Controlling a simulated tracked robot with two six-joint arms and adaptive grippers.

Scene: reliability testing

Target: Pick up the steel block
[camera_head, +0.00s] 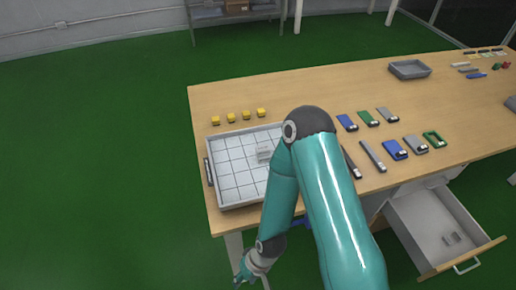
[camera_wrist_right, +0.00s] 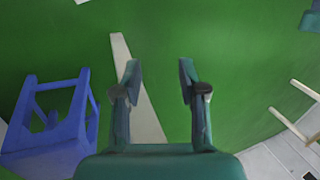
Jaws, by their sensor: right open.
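A small grey, metal-looking block (camera_head: 264,152) sits in the gridded white tray (camera_head: 222,203) on the table; it may be the steel block, but I cannot tell for certain. My teal arm partly covers the tray's right side. My right gripper (camera_head: 243,279) hangs low at the bottom of the head view, off the table's near edge and apart from the block. In the right wrist view the right gripper (camera_wrist_right: 160,82) is open and empty above the green floor. My left gripper is not in view.
The wooden table (camera_head: 300,90) bears several yellow pieces, coloured flat parts and a grey bin (camera_head: 409,69). An open drawer (camera_head: 408,234) juts out at the lower right. A blue stool (camera_wrist_right: 50,125) stands left in the wrist view, beside a pale leg (camera_wrist_right: 140,95).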

